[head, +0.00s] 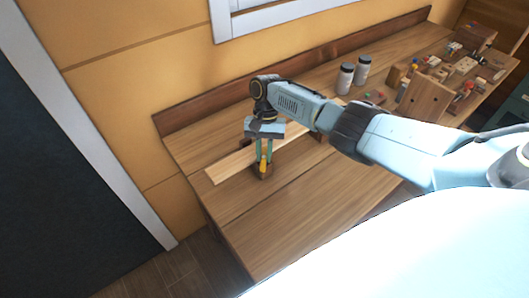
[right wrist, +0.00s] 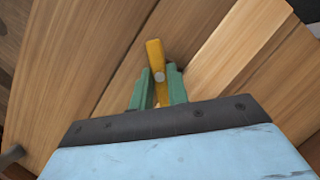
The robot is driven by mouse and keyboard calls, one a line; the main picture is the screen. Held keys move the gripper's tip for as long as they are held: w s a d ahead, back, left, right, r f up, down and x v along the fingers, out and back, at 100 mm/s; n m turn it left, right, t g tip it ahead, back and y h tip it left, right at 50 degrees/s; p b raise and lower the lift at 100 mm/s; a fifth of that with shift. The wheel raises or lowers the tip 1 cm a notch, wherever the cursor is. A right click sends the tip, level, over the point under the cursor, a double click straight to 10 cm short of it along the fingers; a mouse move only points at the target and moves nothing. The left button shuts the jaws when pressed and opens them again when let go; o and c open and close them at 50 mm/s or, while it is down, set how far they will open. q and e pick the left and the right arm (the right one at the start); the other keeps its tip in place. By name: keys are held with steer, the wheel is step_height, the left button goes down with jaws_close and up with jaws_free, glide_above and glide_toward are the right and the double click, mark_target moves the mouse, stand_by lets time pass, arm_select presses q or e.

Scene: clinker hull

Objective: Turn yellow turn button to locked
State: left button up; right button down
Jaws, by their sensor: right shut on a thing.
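The yellow turn button (head: 263,167) sits on a small dark wooden block (head: 262,175) at the near side of a pale plank on the bench. In the right wrist view the yellow turn button (right wrist: 155,57) is a narrow bar with a round grey pivot, its far end sticking out beyond the fingers. My right gripper (head: 264,158) points down over it, and its green fingers are shut on the bar, one on each side, also in the right wrist view (right wrist: 160,88). The near part of the bar is partly hidden between the fingers. My left gripper is not in view.
The pale plank (head: 228,167) lies along the wooden bench (head: 270,215). Two jars (head: 345,78) stand farther back. Wooden blocks and a holder (head: 425,99) with several small parts crowd the right end. The bench front is clear. A wall with a window frame rises behind.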

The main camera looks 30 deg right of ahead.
steer(key=n+h, duration=0.1)
steer(key=n, duration=0.2)
steer(key=shift+w+a+n+g, duration=0.1)
steer(key=shift+a+n+g, duration=0.05)
steer(key=shift+n+g, duration=0.25)
steer(key=shift+n+h, duration=1.1)
steer(key=shift+n, duration=1.2)
steer(key=c, duration=1.4)
jaws_free()
steer(key=shift+o, duration=0.2)
steer(key=v, duration=1.3)
steer(key=shift+r+b, duration=0.2)
steer(key=shift+b, duration=0.15)
steer(key=shift+a, duration=0.1)
